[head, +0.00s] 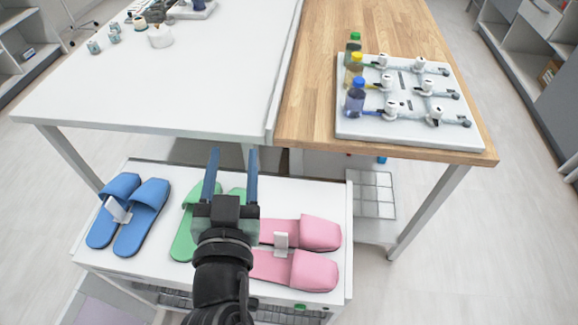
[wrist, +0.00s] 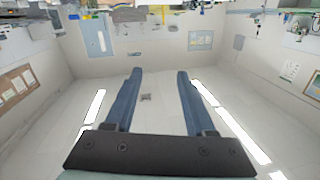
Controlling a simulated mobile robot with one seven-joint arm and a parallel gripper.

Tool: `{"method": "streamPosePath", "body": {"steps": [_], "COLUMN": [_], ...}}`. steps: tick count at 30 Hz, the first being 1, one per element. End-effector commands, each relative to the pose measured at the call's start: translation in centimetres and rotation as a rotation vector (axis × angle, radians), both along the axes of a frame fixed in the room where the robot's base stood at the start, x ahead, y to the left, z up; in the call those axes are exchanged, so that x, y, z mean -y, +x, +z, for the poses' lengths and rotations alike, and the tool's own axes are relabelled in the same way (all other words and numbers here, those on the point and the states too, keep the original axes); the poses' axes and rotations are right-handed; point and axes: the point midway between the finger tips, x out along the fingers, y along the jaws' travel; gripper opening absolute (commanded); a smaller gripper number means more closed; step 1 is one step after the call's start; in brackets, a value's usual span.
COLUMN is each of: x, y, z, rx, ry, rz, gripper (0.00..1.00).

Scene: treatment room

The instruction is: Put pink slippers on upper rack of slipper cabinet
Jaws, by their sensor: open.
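The pair of pink slippers (head: 312,233) lies at the right end of the white slipper cabinet's top (head: 330,190), side by side with a white clip-like piece (head: 281,240) between them. Their left ends are partly hidden by my arm. My gripper (head: 231,152) is open and empty, with its two blue fingers apart, left of the pink slippers and in front of the green ones in the head view. In the wrist view the open fingers (wrist: 155,75) show nothing between them but distant walls and ceiling. A lower level of the cabinet shows only in part.
Green slippers (head: 183,225) sit mid-cabinet, partly hidden by my gripper. Blue slippers (head: 143,215) sit at the left. Behind stand a white table (head: 190,90) and a wooden table (head: 320,60) with a white board (head: 410,130) and bottles. Floor is clear at right.

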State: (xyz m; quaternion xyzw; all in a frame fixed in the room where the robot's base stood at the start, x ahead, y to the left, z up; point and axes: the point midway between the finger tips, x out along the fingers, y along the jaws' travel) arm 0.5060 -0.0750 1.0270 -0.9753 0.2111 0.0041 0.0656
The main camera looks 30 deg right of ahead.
Motion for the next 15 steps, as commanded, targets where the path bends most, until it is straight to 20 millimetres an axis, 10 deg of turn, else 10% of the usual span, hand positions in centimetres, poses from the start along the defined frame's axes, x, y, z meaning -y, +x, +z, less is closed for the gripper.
{"method": "streamPosePath", "body": {"steps": [1, 6, 15], "x": [0.4, 0.7, 1.2], "y": [-1.7, -7.1, -9.7], "z": [-7.5, -19.6, -25.2], "rx": [-0.076, -0.223, -0.291], "ry": [0.008, 0.017, 0.016], "rz": [-0.033, -0.112, -0.149], "gripper": [0.55, 0.55, 0.55]}}
